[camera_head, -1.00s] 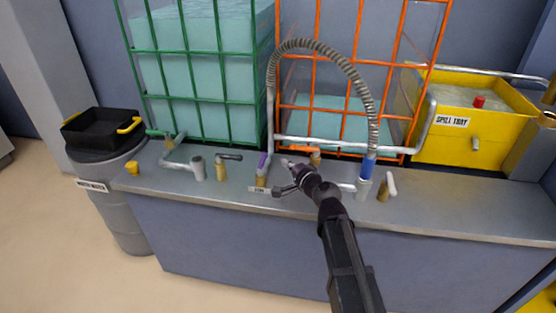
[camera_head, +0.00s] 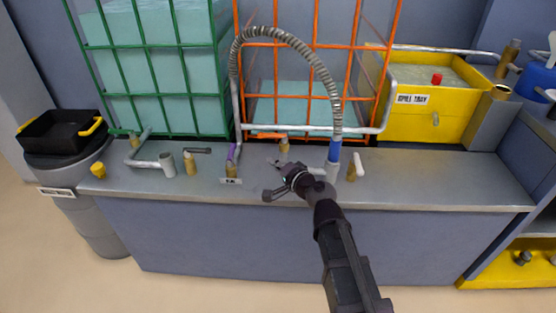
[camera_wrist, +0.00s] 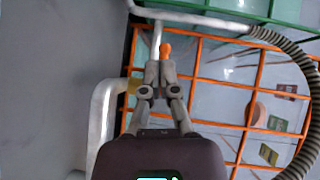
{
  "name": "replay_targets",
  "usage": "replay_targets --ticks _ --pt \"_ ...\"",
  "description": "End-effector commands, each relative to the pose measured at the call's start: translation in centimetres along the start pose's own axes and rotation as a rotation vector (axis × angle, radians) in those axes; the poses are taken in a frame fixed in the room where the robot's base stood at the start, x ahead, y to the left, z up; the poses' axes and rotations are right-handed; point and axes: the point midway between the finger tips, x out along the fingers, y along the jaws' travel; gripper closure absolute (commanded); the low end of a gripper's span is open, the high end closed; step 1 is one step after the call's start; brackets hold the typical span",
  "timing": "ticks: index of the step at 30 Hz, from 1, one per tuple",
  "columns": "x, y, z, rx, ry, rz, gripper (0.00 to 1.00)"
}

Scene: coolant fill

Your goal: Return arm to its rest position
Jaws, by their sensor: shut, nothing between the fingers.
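My gripper (camera_head: 276,163) is shut and empty, out over the grey counter (camera_head: 430,184) in front of the orange cage (camera_head: 314,60). In the wrist view its fingers (camera_wrist: 158,68) are together, with the orange cage bars (camera_wrist: 225,125) behind them. An orange-tipped handle (camera_wrist: 166,49) shows just past the fingertips. My arm reaches up from the bottom of the head view. I cannot tell whether the fingertips touch anything.
A ribbed hose (camera_head: 318,65) arches from the pipe to a blue-collared fitting (camera_head: 334,151). A green cage (camera_head: 150,60) holds pale teal liquid. Several valves stand along the counter. A yellow spill tray (camera_head: 410,115) is at right, a black tray (camera_head: 62,132) on a drum at left.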

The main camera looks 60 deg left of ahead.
Motion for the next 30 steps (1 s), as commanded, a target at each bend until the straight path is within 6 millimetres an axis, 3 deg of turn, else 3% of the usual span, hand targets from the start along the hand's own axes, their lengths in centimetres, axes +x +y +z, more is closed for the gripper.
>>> replay_targets --ticks 11,17,23,30 --pt "-0.1 0.0 -0.1 0.0 0.002 0.001 1.0" --pt "-1.0 0.7 -1.2 -0.02 0.006 0.02 1.0" --pt "-3.9 2.6 -4.1 -0.075 0.014 0.08 1.0" --pt "-9.6 6.2 -8.8 -0.157 0.024 0.205 1.0"
